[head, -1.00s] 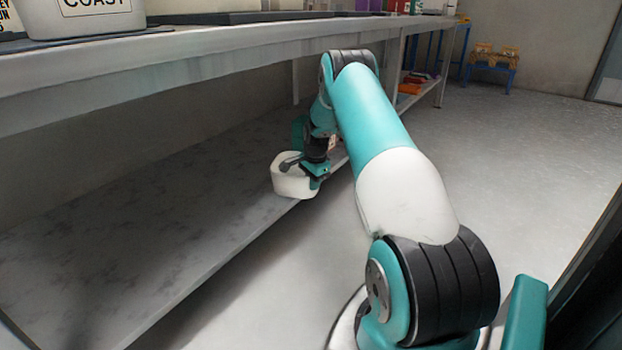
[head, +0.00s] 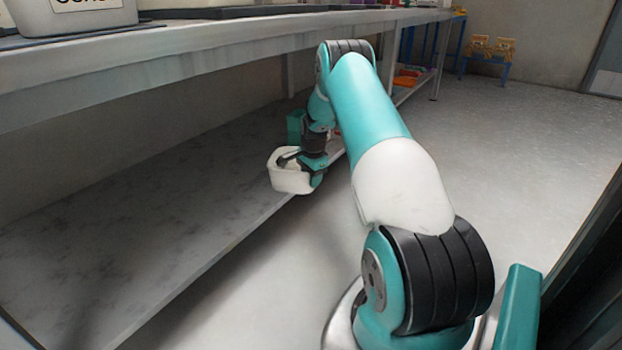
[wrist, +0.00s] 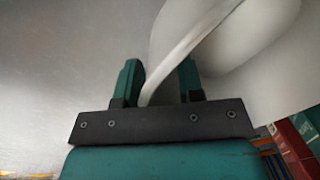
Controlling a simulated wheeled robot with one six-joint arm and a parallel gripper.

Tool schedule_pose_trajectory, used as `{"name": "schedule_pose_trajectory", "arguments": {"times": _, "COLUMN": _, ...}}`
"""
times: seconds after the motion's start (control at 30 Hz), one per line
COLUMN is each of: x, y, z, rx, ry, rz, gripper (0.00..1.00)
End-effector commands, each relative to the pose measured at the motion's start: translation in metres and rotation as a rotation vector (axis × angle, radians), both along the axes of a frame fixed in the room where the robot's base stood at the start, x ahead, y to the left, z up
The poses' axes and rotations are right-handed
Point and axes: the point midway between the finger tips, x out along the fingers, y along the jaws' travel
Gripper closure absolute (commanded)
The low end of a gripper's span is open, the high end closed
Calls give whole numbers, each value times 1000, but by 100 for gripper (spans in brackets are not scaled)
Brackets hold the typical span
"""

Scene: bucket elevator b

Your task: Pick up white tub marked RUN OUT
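The white tub (head: 289,183) is at the front edge of the lower shelf, beneath the bench, in the head view. No marking on it can be read. My gripper (head: 303,160) is at the tub's upper right side. In the wrist view the tub (wrist: 270,60) fills the upper right, and its pale rim runs slantwise between the two teal fingers of my gripper (wrist: 160,80). The fingers stand apart, with a gap visible beside the rim. Contact with both sides of the wall is not clear. The tub's base is partly hidden.
The grey lower shelf (head: 130,220) is bare to the left of the tub. Open floor (head: 500,150) lies at right, with a blue stand (head: 487,62) at the back.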

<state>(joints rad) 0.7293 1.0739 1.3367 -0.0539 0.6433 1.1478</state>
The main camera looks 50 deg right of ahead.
Motion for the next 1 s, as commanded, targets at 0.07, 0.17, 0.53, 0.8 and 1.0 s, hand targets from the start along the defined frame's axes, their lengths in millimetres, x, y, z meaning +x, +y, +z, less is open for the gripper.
{"name": "schedule_pose_trajectory", "arguments": {"times": 0.07, "x": 0, "y": 0, "z": 11, "rx": -1, "ry": -2, "rz": 0, "gripper": 65}}
{"name": "schedule_pose_trajectory", "arguments": {"times": 0.17, "x": -2, "y": 0, "z": 31, "rx": -3, "ry": -3, "rz": 0, "gripper": 65}}
{"name": "schedule_pose_trajectory", "arguments": {"times": 0.53, "x": -10, "y": 3, "z": 122, "rx": -1, "ry": -2, "rz": 0, "gripper": 65}}
{"name": "schedule_pose_trajectory", "arguments": {"times": 0.8, "x": -15, "y": 4, "z": 163, "rx": 0, "ry": 0, "rz": 0, "gripper": 65}}
{"name": "schedule_pose_trajectory", "arguments": {"times": 1.0, "x": -16, "y": 4, "z": 171, "rx": 1, "ry": 1, "rz": 0, "gripper": 65}}
